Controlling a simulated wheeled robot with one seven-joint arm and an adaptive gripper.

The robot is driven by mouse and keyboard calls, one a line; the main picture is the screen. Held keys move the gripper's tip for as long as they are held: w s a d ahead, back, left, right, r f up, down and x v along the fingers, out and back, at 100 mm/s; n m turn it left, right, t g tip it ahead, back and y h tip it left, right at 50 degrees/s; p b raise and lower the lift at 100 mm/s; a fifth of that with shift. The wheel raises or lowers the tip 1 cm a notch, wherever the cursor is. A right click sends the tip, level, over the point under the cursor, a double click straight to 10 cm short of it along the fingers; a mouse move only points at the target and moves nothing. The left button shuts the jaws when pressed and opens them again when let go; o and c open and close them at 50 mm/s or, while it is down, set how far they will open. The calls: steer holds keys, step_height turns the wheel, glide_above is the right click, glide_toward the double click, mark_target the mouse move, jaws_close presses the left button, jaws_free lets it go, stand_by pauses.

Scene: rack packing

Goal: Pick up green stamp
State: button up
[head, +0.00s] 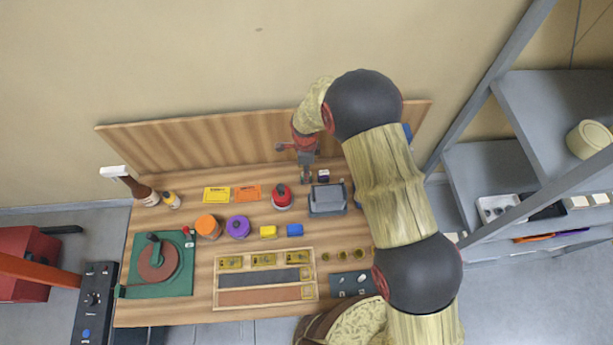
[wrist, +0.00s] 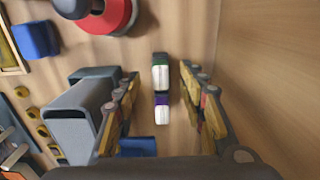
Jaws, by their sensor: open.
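The green stamp (wrist: 160,74), dark on top with a green band and a white part, stands on the wooden bench in the wrist view. A similar purple stamp (wrist: 162,108) stands just below it in that view. The purple stamp also shows in the head view (head: 323,176), where I cannot make out the green one. My gripper (wrist: 161,80) is open, with one finger left and one right of the stamps and nothing held. In the head view my gripper (head: 305,172) is low near the bench's back board.
A grey box-shaped holder (wrist: 78,120) stands close left of my left finger. A red round object (head: 282,196) sits farther left. The back board (wrist: 270,75) rises close on the right in the wrist view. A blue item (wrist: 138,147) lies below the stamps.

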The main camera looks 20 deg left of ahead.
steer(key=shift+w+d+f+p, duration=0.1)
steer(key=shift+f+p, duration=0.45)
steer(key=shift+f, duration=1.65)
steer(key=shift+c, duration=0.3)
jaws_close()
